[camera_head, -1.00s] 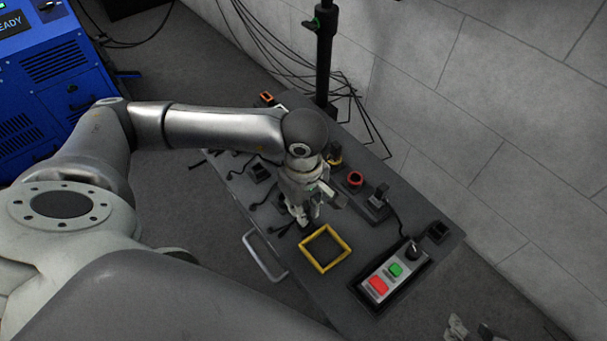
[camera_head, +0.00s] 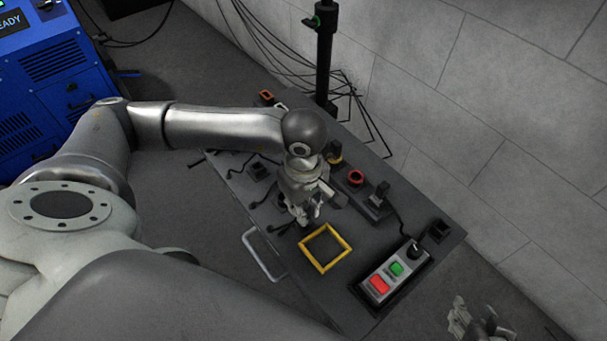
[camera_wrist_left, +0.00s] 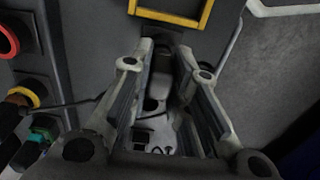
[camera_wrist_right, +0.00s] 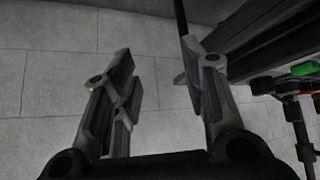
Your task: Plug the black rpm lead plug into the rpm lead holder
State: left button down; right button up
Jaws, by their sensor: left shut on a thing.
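My left gripper (camera_head: 304,218) is low over the grey table, just beyond the far left corner of the yellow square frame. In the left wrist view its two fingers (camera_wrist_left: 175,45) are around a small dark piece (camera_wrist_left: 160,72), which looks like the black rpm lead plug; its outline is hard to make out. A dark block shows at the fingertips, and I cannot tell whether it is the rpm lead holder or whether the plug touches it. My right gripper (camera_head: 472,322) is off the table's right side; the right wrist view shows its fingers (camera_wrist_right: 158,55) apart and empty.
The yellow frame (camera_head: 304,249) lies beside the left gripper. A control box (camera_head: 379,285) with red and green buttons stands to the right. A red ring (camera_head: 356,177) and a black socket block (camera_head: 378,203) lie behind. A black post (camera_head: 325,60) rises at the back.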

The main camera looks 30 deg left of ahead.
pick_arm(q)
jog(key=shift+f+b, duration=0.25)
jog(key=shift+b, duration=0.05)
jog(key=c, duration=1.3)
grip_release()
pick_arm(e)
jog(key=shift+w+a+r+t, duration=0.25)
jog(key=shift+w+r+t, duration=0.15)
jog(key=shift+w, duration=0.2)
jog(key=shift+w+a+r+t, duration=0.2)
jog(key=shift+w+r+t, duration=0.15)
jog(key=shift+w, duration=0.25)
pick_arm(q)
notch_tip(320, 180, up, 12)
pick_arm(e)
jog(key=shift+r, duration=0.1)
